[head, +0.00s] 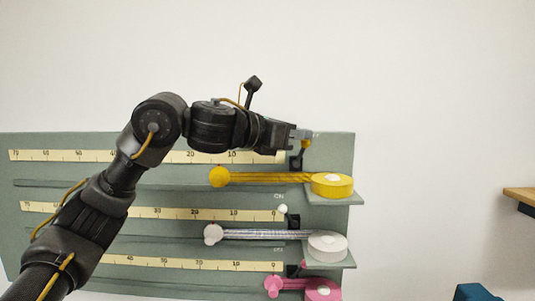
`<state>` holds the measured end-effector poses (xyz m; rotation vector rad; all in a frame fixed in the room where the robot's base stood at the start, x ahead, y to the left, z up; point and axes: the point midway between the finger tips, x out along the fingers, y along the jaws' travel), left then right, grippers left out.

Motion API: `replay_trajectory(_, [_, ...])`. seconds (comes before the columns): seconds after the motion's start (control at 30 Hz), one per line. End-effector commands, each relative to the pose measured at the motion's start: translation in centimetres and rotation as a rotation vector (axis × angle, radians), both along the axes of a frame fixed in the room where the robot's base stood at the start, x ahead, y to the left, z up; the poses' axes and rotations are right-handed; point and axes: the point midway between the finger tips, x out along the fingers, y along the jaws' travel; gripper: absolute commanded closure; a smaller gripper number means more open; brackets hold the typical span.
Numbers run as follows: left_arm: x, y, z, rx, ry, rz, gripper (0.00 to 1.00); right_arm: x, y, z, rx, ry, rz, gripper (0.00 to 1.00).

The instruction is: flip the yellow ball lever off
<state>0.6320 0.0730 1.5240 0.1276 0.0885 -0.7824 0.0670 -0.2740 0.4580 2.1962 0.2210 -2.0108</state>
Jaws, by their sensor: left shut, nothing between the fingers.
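The yellow ball lever (306,143) is a small dark switch with a yellow ball tip, at the top right of the grey-green panel (342,147). Its ball leans right of its dark base. My left gripper (304,134) is shut and empty, with its fingertips right at the yellow ball; I cannot tell whether they touch. The gripper hides the lettering around this lever. My right gripper is not in view.
Below are a white ball lever (283,209), leaning left, and a pink ball lever (303,265). Yellow (332,185), white (327,246) and pink (322,290) reels sit on ledges, beside sliding strips. A wooden shelf edge (520,195) is at far right.

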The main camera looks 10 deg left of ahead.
Motion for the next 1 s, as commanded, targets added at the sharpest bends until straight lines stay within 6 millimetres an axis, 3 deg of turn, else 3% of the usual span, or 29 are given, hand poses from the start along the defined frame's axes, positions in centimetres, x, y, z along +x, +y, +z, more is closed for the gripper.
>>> replay_trajectory(0.3, [0.19, -0.90, -0.08, -0.001, 0.000, 0.000, 1.00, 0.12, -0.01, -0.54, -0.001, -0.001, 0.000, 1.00])
replay_trajectory(1.0, [0.21, -0.95, -0.08, -0.001, 0.000, 0.000, 1.00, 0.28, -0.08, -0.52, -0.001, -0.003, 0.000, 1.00])
